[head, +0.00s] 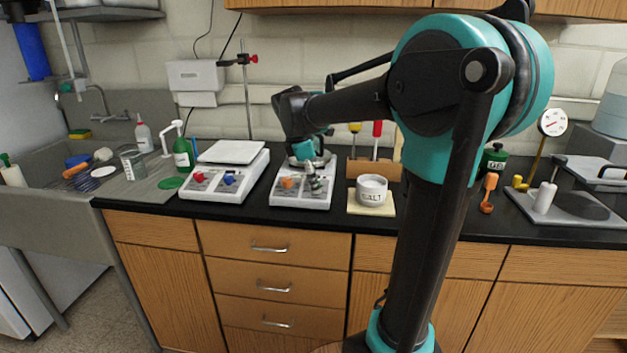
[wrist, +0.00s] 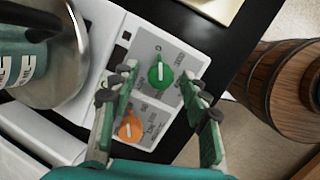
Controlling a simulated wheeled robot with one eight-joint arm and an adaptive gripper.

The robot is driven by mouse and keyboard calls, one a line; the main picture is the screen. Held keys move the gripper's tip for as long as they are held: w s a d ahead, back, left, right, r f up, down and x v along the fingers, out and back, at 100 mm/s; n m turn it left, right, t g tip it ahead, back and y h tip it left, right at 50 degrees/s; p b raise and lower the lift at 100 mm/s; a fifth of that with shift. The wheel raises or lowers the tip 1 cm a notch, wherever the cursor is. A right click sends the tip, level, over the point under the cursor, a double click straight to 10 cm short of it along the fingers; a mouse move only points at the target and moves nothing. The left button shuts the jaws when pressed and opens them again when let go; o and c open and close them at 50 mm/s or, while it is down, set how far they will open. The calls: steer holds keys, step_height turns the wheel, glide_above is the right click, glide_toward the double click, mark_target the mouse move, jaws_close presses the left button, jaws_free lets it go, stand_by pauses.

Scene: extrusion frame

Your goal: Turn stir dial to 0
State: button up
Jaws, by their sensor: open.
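A white hotplate-like unit (head: 300,197) stands on the black counter, left of centre in the head view. In the wrist view its grey panel (wrist: 180,60) carries a green dial (wrist: 160,75) and an orange dial (wrist: 129,127). The orange dial (head: 287,182) also shows in the head view; my gripper hides the green one there. The printed labels are too small to read surely, so I cannot tell which dial is stir. The green dial's white mark runs nearly upright in the wrist picture. My gripper (wrist: 157,87) is open, its fingers on either side of the green dial; contact is unclear.
A second white unit (head: 227,187) with red and blue dials stands to the left. A white SALT jar (head: 371,190) stands to the right. A round metal-rimmed vessel (wrist: 82,60) sits left of the panel. A wooden barrel-like object (wrist: 282,88) is beyond the counter edge.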

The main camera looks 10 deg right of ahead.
steer(key=shift+r, duration=0.1)
steer(key=v, duration=1.2)
